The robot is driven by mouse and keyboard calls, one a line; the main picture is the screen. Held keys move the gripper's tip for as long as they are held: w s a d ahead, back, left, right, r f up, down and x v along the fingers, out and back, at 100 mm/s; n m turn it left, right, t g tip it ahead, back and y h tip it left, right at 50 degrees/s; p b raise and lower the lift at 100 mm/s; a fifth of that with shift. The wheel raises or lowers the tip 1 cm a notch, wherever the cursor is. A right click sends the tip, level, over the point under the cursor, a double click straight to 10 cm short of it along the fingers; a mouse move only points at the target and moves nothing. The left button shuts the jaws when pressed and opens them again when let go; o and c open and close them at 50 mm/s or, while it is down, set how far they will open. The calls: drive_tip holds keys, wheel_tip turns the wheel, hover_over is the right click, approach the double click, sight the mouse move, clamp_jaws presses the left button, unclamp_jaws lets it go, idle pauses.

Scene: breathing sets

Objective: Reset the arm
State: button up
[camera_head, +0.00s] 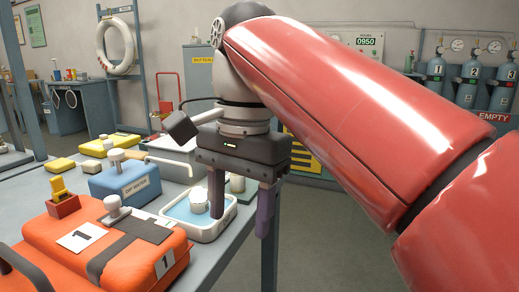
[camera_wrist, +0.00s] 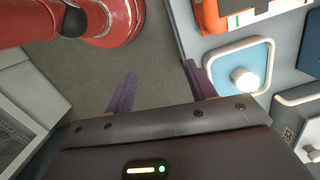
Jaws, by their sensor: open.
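My gripper (camera_head: 240,211) hangs from my red arm with its fingers pointing down at the right edge of the table. Its two purple fingers are spread apart with nothing between them. In the wrist view my gripper (camera_wrist: 160,92) is also open and empty, with the floor showing between the fingers. One finger stands in front of the white-rimmed blue tray (camera_head: 225,224) in the head view. A white knobbed object (camera_head: 199,200) sits in that tray; it also shows in the wrist view (camera_wrist: 245,80).
An orange case (camera_head: 60,240) marked 1 lies at the near left of the table. A blue box (camera_head: 125,184) labelled dip water stands behind it. Yellow cases (camera_head: 110,147) lie farther back. Gas cylinders (camera_head: 468,82) stand at the back wall. Floor right of the table is clear.

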drive_tip(key=s+d+f+n+t, duration=0.2)
drive_tip(key=d+f+n+t, duration=0.1)
drive_tip(key=d+f, duration=0.6)
drive_tip(key=s+d+f+n+t, duration=0.1)
drive_tip(key=d+f+n+t, duration=0.2)
drive_tip(key=d+f, duration=0.6)
wheel_tip(320, 180, down, 5)
drive_tip(key=shift+s+f+h, duration=0.2)
drive_tip(key=shift+s+h, duration=0.15)
drive_tip(key=shift+h, duration=0.05)
